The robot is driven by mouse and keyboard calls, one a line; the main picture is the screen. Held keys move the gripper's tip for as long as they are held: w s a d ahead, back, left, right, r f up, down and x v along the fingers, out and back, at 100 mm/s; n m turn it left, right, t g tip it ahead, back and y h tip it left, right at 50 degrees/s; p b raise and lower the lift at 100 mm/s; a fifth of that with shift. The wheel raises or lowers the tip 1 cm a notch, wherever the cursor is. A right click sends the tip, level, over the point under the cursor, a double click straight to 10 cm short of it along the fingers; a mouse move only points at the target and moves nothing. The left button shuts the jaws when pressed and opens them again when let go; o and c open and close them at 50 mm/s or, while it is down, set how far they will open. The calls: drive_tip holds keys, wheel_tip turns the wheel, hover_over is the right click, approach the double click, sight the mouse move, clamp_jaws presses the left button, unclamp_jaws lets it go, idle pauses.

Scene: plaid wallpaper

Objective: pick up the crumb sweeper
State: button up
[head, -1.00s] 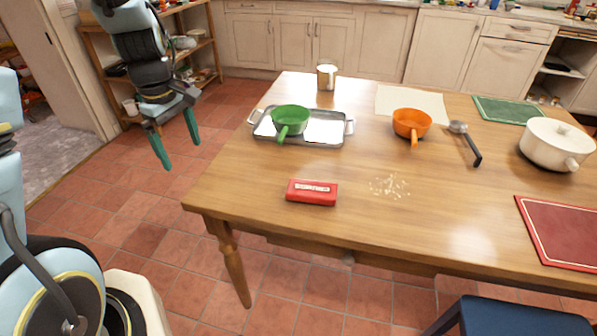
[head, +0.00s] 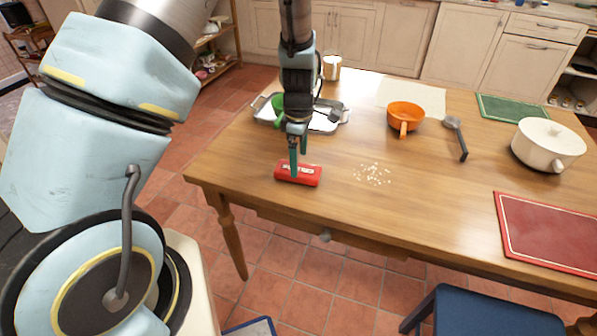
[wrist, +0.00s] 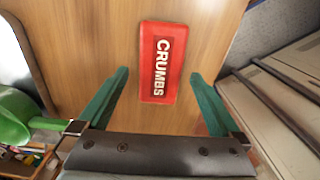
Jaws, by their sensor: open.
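The crumb sweeper is a red box (head: 309,175) lying on the wooden table near its front left edge. In the wrist view the sweeper (wrist: 162,62) shows a dark label reading "CRUMBS". My gripper (head: 297,164) points down over it in the head view, hiding part of its middle. In the wrist view my gripper (wrist: 160,88) is open, with one green finger to each side of the sweeper and clear gaps between. The fingers look apart from it; their exact height above the table is hard to tell.
A metal tray (head: 322,122) with a green pan (wrist: 14,118) lies behind the sweeper. Crumbs (head: 373,174) lie to its right. An orange pan (head: 405,115), a ladle (head: 457,138), a white pot (head: 548,146) and a red mat (head: 550,232) are farther right.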

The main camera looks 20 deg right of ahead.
drive_tip(key=shift+a+f+p, duration=0.15)
drive_tip(key=shift+f+p, duration=0.6)
drive_tip(key=shift+f, duration=1.5)
drive_tip(key=shift+c, duration=0.4)
drive_tip(key=c, duration=1.2)
drive_tip(key=shift+r, duration=0.1)
drive_tip(key=shift+c, duration=0.2)
wheel_tip(320, 180, up, 10)
drive_tip(key=shift+f+b, duration=0.1)
drive_tip(key=shift+b, duration=1.1)
